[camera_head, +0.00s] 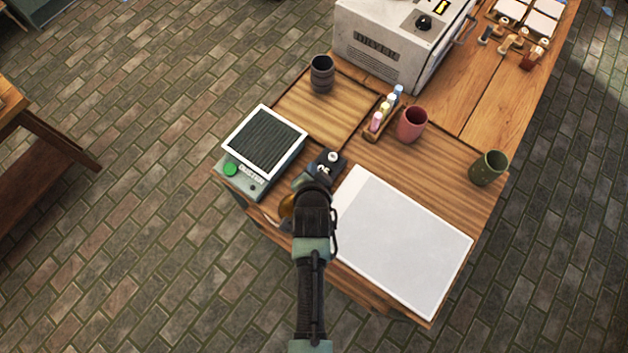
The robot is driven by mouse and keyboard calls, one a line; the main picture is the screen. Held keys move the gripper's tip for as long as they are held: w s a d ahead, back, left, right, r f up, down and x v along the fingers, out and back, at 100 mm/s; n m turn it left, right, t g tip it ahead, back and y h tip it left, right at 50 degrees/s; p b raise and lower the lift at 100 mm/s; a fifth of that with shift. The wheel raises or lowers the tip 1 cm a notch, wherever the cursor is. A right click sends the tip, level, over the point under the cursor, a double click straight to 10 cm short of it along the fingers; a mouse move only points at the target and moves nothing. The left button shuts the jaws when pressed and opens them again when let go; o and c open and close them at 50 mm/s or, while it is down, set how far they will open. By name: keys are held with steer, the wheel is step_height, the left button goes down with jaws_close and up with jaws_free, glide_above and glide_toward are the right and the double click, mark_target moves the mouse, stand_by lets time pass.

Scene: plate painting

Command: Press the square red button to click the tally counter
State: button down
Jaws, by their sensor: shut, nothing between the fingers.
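A small black box with white digits, which looks like the tally counter (327,167), stands on the wooden table near its middle. A pale round knob sits on its far side. I see no square red button; the near part of the counter is hidden behind my arm. My gripper (311,184) is at the near side of the counter, seen from above and behind. It is shut and empty. I cannot tell whether it touches the counter.
Left of the counter is a scale-like device (252,179) with a green button. A white board (403,240) lies at right. An amber round object (287,206) is partly hidden beside my arm. Cups (412,124), bottles (386,109) and a grey dryer (390,50) stand behind.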

steer(key=shift+f+b, duration=1.6)
steer(key=shift+f, duration=0.75)
steer(key=shift+f+b, duration=0.3)
steer(key=shift+f, duration=0.15)
steer(key=shift+f+b, duration=0.4)
steer(key=shift+f, duration=0.05)
stand_by(0.5)
steer(key=shift+r, duration=0.15)
steer(key=shift+r+p, duration=0.75)
steer(key=shift+p, duration=0.1)
step_height(320, 180, up, 5)
steer(key=p, duration=0.4)
steer(key=shift+p, duration=0.35)
